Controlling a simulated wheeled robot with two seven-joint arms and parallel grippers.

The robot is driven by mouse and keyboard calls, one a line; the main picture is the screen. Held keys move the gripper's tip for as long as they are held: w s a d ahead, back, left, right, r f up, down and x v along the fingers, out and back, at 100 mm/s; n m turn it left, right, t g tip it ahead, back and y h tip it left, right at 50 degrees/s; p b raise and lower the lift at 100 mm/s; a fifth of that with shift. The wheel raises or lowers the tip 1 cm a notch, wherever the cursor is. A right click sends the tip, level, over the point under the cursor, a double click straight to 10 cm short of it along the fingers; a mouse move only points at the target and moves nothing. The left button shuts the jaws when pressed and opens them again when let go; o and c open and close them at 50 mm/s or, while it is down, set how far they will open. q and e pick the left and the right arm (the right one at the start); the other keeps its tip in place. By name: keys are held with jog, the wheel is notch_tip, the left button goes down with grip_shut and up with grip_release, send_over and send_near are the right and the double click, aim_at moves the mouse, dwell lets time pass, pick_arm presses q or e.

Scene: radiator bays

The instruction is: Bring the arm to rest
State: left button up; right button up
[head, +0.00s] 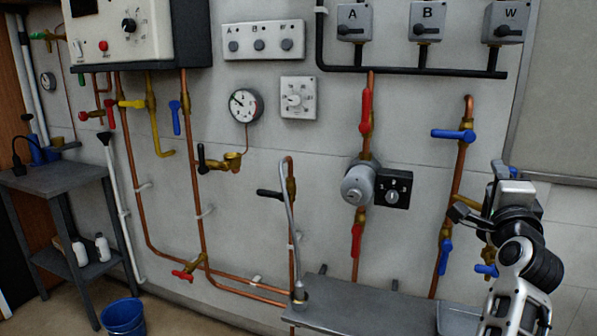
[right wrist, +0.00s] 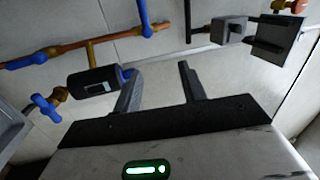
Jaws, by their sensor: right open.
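My right arm comes in from the lower right in the head view. My right gripper (head: 466,206) is raised in front of the wall, near the copper pipe with blue valve handles (head: 453,134). In the right wrist view its two dark fingers (right wrist: 163,85) stand apart with nothing between them. They look toward the wall, and bare panel shows between the tips. My left gripper is not in view.
A pump (head: 358,186) with a black control box (head: 393,190) is left of my right gripper. A grey bench (head: 350,311) runs below. The wrist view shows a dark meter box (right wrist: 92,84) beside the fingers. A blue bucket (head: 123,317) stands on the floor at left.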

jog(key=w+d+f+n+g+y, duration=0.1)
jog(key=w+d+f+n+y, duration=0.1)
jog(key=w+d+f+n, duration=0.45)
jog(key=d+f+n+g+h, duration=0.1)
jog(key=d+f+n+g, duration=0.15)
jog(key=d, duration=0.25)
jog(key=d+f+n+g, duration=0.1)
jog(key=d+f+n, duration=0.15)
jog(key=d, duration=0.25)
jog(key=s+a+f+n+y, duration=0.2)
jog(key=s+a+f+n, duration=0.25)
jog(key=a+f, duration=0.25)
jog(key=s+a+f+n+g+y, duration=0.1)
jog(key=s+a+f+n+y, duration=0.15)
jog(key=a+f+n, duration=0.35)
jog(key=s+a+f+n+y, duration=0.1)
jog(key=s+a+f+n, duration=0.35)
jog(key=a+f, duration=0.35)
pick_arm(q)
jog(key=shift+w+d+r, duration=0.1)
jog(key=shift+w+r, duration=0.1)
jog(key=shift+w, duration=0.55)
pick_arm(e)
jog(key=s+a+f+m+g+y, duration=0.1)
jog(key=s+a+f, duration=0.3)
jog(key=s+a, duration=0.4)
jog(key=s+a+f+m+g+y, duration=0.2)
jog(key=s+a, duration=0.6)
jog(key=s, duration=0.7)
jog(key=shift+f, duration=0.85)
